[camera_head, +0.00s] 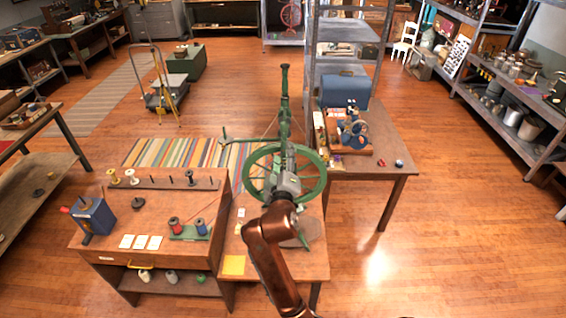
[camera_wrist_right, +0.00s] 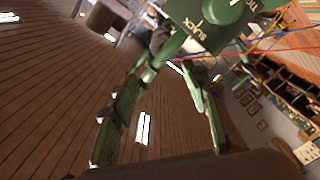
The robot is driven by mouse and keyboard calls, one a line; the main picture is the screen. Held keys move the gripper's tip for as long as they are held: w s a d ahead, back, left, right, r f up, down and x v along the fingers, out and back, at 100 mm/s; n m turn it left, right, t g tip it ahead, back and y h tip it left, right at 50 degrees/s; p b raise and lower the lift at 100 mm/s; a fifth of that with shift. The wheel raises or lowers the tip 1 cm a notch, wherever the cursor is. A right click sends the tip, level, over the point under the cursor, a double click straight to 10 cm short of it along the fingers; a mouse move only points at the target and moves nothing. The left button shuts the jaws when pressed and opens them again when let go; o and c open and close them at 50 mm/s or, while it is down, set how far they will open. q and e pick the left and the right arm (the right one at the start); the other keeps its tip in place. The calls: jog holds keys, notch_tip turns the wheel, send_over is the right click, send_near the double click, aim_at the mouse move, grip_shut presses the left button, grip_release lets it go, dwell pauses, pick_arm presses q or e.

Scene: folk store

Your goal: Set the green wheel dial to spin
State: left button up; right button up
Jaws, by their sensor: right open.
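The green spinning wheel (camera_head: 322,190) stands on a wooden table in the middle of the head view. My right gripper (camera_head: 286,178) is in front of the wheel's hub and covers part of it; contact cannot be told. In the right wrist view, a green plate (camera_wrist_right: 190,12) with the word "SLACK" and a cut-off second word is at the top edge. A round green part (camera_wrist_right: 222,10) sits on that plate, mostly cut off. No "spin" mark can be read. Green struts (camera_wrist_right: 120,118) run below the plate. The right gripper is open. My left gripper is out of view.
A low wooden bench (camera_head: 110,222) with spools and a blue box (camera_head: 92,216) is on the left. A table (camera_head: 380,150) with a blue machine (camera_head: 352,132) stands behind on the right. A metal rack (camera_head: 345,32) rises behind the wheel. The floor at right is clear.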

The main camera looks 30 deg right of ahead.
jog(key=s+a+f+m+p, duration=0.35)
jog(key=s+f+m, duration=0.35)
jog(key=f+m, duration=0.35)
jog(key=shift+m, duration=0.25)
jog(key=x, duration=0.4)
jog(key=p+x, duration=0.1)
jog(key=x, duration=0.2)
jog(key=shift+w+r, duration=0.2)
jog(key=shift+w, duration=0.25)
jog(key=shift+c, duration=0.7)
grip_shut()
